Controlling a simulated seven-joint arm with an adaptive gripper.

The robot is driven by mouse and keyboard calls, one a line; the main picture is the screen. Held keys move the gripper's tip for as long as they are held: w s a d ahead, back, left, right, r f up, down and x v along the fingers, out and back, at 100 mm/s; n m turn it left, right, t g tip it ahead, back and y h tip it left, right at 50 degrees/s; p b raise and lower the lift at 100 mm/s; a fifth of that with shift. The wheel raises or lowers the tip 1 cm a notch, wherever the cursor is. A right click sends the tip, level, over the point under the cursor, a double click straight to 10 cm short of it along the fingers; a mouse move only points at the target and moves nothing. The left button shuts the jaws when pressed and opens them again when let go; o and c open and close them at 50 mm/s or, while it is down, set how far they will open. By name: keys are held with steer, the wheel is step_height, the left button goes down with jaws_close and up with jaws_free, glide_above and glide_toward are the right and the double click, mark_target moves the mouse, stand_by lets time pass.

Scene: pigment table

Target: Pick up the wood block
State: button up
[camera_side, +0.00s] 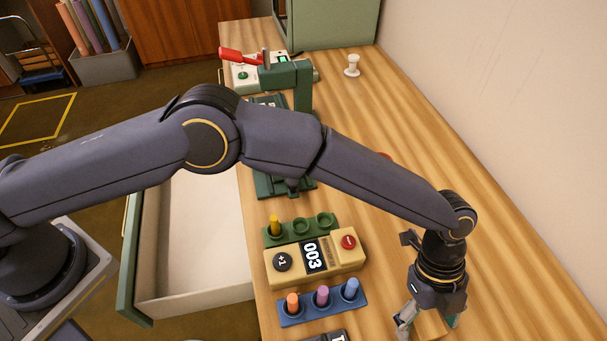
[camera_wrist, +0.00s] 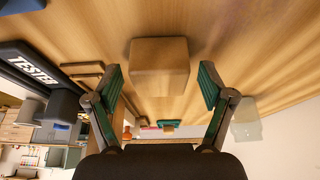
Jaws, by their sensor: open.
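The wood block (camera_wrist: 160,66) is a plain brown cuboid on the wooden table. In the wrist view it lies at upper centre, between and slightly beyond my two green-padded fingertips, with space on both sides. My gripper (camera_wrist: 161,84) is open and empty, and neither finger appears to touch the block. In the side view my gripper (camera_side: 429,322) points down at the lower right, low over the table. The wood block (camera_side: 430,325) shows there only in part between the fingers, cut by the bottom edge of the picture.
Left of my gripper in the side view are a blue rack (camera_side: 318,312) with coloured pegs, a tan counter box (camera_side: 288,272) reading 003 and a green rack (camera_side: 292,236). An open drawer (camera_side: 195,290) juts out left. A wall (camera_side: 510,90) bounds the right.

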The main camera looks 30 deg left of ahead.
steer(key=shift+c, duration=0.4)
steer(key=c, duration=1.2)
steer(key=shift+r, duration=0.1)
